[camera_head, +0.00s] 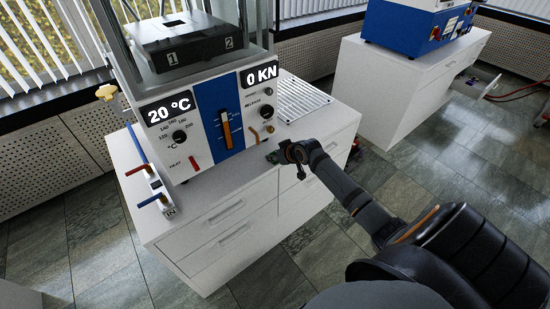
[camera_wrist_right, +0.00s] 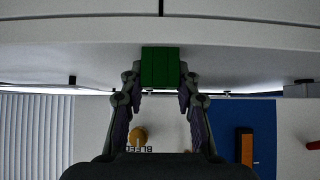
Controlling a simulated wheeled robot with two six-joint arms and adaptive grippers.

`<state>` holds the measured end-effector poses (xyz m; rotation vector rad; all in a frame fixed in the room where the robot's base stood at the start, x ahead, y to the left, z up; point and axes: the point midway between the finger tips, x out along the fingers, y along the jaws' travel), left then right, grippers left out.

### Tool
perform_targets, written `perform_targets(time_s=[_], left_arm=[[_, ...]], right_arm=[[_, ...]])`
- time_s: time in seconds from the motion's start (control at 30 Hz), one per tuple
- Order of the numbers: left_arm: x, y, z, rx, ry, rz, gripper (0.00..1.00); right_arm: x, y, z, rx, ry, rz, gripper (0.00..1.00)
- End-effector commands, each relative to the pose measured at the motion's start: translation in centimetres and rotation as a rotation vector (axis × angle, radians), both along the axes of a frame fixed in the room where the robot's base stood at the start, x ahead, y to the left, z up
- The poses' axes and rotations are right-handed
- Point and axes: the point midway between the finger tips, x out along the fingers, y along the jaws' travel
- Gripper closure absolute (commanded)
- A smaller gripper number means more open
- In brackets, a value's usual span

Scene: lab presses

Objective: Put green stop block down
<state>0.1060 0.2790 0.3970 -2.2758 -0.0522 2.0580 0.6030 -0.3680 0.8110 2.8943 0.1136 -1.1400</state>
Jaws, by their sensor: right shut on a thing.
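The green stop block (camera_wrist_right: 160,62) is between the fingertips of my right gripper (camera_wrist_right: 160,82), which is shut on it. In the head view the block is a small dark green piece (camera_head: 271,157) at the tip of my right gripper (camera_head: 281,155). It is over the white cabinet top (camera_head: 262,165), in front of the press's control panel (camera_head: 222,125). I cannot tell whether the block touches the cabinet top. My left gripper is not in view.
The press panel reads 20 °C and 0 KN, with an orange-handled lever (camera_head: 226,130) and knobs close by. A slotted rack (camera_head: 300,97) lies right of the press. Red and blue pipes (camera_head: 138,150) stick out at the left. A second white cabinet (camera_head: 400,85) stands behind.

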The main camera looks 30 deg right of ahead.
Motion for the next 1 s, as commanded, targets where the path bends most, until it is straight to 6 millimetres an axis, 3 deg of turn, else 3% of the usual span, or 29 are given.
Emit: perform_targets(time_s=[0.27,0.47,0.7,0.83,0.9,1.0], left_arm=[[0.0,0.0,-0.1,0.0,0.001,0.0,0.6],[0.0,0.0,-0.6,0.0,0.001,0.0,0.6],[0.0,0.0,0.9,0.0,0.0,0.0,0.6],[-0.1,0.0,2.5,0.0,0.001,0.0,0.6],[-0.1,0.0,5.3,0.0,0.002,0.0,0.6],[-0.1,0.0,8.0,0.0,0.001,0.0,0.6]], right_arm=[[0.0,0.0,0.4,-0.001,-0.002,0.001,1.0],[0.1,-0.1,3.4,-0.005,-0.006,0.002,1.0],[-4.8,-1.7,9.2,-0.015,0.004,0.007,1.0],[-7.3,-2.2,10.5,-0.013,0.011,0.011,1.0],[-8.7,-2.9,12.0,-0.015,0.013,0.004,1.0],[-10.2,-3.2,12.8,-0.004,0.008,0.003,1.0]])
